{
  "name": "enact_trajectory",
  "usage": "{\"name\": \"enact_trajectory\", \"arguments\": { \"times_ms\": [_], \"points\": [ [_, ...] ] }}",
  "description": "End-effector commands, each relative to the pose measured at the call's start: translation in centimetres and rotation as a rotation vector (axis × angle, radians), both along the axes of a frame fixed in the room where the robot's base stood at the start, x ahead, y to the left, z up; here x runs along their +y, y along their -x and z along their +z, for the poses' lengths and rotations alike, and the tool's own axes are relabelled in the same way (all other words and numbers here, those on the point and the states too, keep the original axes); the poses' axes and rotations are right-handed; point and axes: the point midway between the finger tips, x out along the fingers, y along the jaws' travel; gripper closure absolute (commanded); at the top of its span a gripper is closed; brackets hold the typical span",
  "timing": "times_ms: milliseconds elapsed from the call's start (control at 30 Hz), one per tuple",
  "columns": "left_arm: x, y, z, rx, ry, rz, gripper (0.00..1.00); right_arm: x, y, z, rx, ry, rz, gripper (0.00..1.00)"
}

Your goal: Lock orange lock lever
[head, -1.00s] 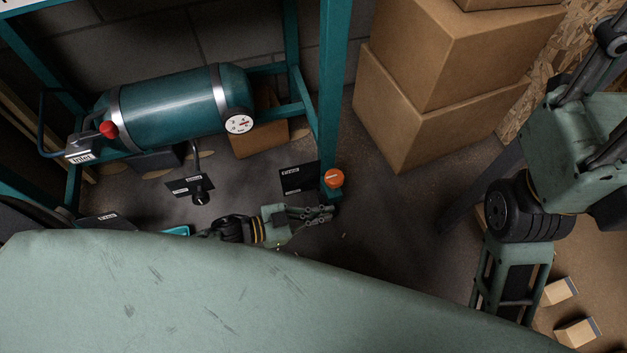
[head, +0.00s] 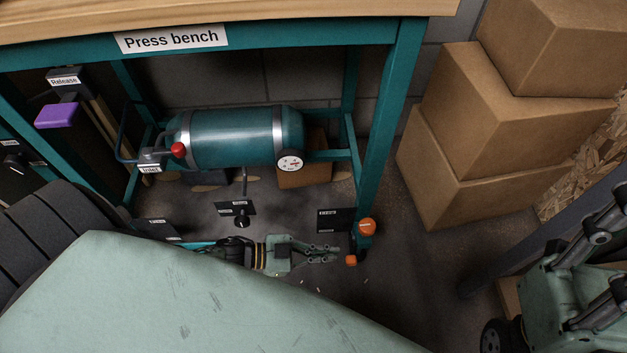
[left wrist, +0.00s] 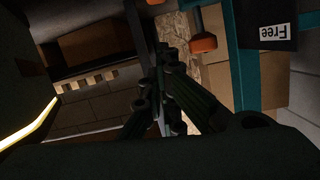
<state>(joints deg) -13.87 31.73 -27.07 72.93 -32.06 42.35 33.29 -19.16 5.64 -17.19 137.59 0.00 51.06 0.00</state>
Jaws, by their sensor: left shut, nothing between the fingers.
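The orange lock lever shows in the head view as a round orange part (head: 366,227) at the foot of the bench's right leg. A smaller orange end (head: 351,260) sits just below it. In the left wrist view an orange knob (left wrist: 203,43) shows near the top, beside the teal frame. My left gripper (head: 336,253) is shut and empty, its fingertips just left of the smaller orange end; I cannot tell if they touch. Its fingers (left wrist: 165,115) also show in the left wrist view. My right gripper (head: 620,240) is at the right edge, fingers apart, tips cut off.
A black plate (head: 334,220) stands left of the lever; a label in the left wrist view reads "Free" (left wrist: 282,27). A teal tank (head: 235,138) lies under the press bench (head: 250,36). Cardboard boxes (head: 465,195) stand right. A pale green panel (head: 170,300) fills the lower left.

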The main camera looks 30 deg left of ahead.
Motion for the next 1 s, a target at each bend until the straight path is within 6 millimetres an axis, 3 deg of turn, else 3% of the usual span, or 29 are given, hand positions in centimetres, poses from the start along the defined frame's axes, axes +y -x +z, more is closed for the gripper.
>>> {"name": "enact_trajectory", "arguments": {
  "times_ms": [133,367,867,1000],
  "points": [
    [1.8,1.3,0.6,0.002,-0.001,0.000,1.00,0.0,0.1,0.4,0.010,-0.001,0.000,0.60],
    [2.7,1.9,0.8,0.000,0.001,0.000,1.00,0.0,0.1,0.6,0.010,0.000,0.000,0.60],
    [2.6,1.9,0.8,-0.002,0.002,0.000,1.00,0.0,0.1,0.6,0.009,-0.001,0.000,0.60],
    [0.8,1.0,2.9,-0.047,0.047,0.000,1.00,0.0,0.1,0.7,0.007,-0.002,0.000,0.60]
  ]
}}
